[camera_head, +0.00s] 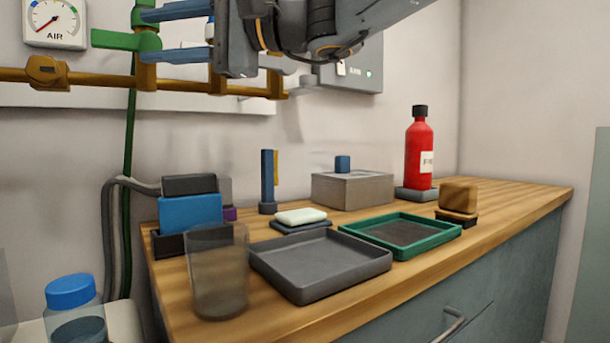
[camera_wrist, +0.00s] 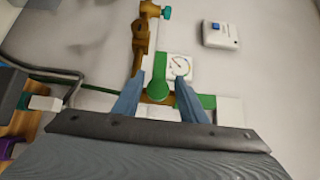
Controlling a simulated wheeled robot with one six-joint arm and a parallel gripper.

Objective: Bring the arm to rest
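My gripper (camera_head: 165,34) is raised at the top left of the head view, in front of the wall pipe (camera_head: 190,84). Its two blue fingers point left and are spread apart. In the wrist view my gripper (camera_wrist: 157,100) shows the same two fingers with a clear gap. A green valve handle (camera_head: 112,40) appears just beyond the fingertips; in the wrist view its green part (camera_wrist: 158,78) shows between them. I cannot tell whether a finger touches it. No object is seen held. My arm reaches in from the top right.
Below is a wooden worktop (camera_head: 510,195) with a grey tray (camera_head: 318,290), a green-rimmed tray (camera_head: 440,240), a glass beaker (camera_head: 218,285), a red bottle (camera_head: 418,150) and a grey box (camera_head: 352,190). A pressure gauge (camera_head: 55,22) hangs on the wall. The air above the worktop is clear.

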